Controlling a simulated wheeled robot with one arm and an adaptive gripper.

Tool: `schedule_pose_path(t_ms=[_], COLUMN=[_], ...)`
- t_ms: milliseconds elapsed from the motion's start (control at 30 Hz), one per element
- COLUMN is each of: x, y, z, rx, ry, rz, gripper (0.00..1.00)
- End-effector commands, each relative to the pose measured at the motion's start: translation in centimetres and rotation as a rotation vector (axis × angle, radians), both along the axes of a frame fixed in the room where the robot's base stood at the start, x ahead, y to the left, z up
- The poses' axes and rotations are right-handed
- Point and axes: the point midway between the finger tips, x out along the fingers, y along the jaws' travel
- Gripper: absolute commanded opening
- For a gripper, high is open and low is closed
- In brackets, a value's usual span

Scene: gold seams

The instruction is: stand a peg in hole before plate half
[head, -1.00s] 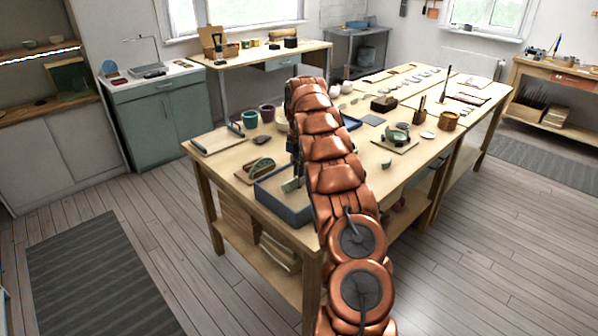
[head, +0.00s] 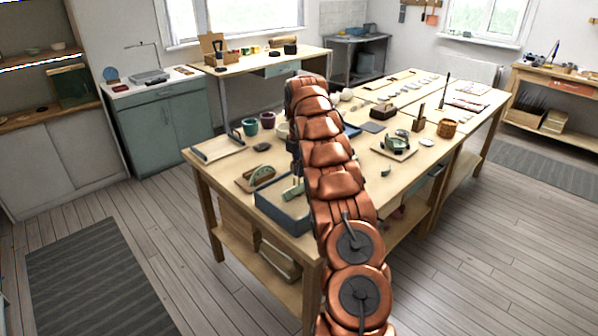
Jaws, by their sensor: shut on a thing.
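A green plate half (head: 262,174) stands on a small wooden board (head: 243,184) near the table's left front. I cannot make out the hole before it. A blue-grey tray (head: 283,213) sits to the right of the board at the table's front edge. A small pale greenish piece (head: 292,191) shows over the tray. My copper arm covers most of my gripper; only a dark sliver of it (head: 295,166) shows at the arm's left edge, above the tray. It is shut on what seems to be a peg, itself not clearly visible.
A wooden tray (head: 217,148), a green cup (head: 250,126) and a purple cup (head: 268,120) stand at the table's back left. A green ceramic piece (head: 396,143) on a board and a wooden tub (head: 447,128) lie right of my arm.

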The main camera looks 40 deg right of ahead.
Motion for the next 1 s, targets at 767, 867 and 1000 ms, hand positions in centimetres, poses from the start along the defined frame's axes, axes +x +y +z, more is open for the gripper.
schedule_pose_path(t_ms=[767,867,1000], x=[0.0,0.0,0.0], y=[0.0,0.0,0.0], z=[-0.4,-1.0,-1.9], rx=[0.0,0.0,0.0], ry=[0.0,0.0,0.0], rz=[0.0,0.0,0.0], gripper=[0.0,0.0,0.0])
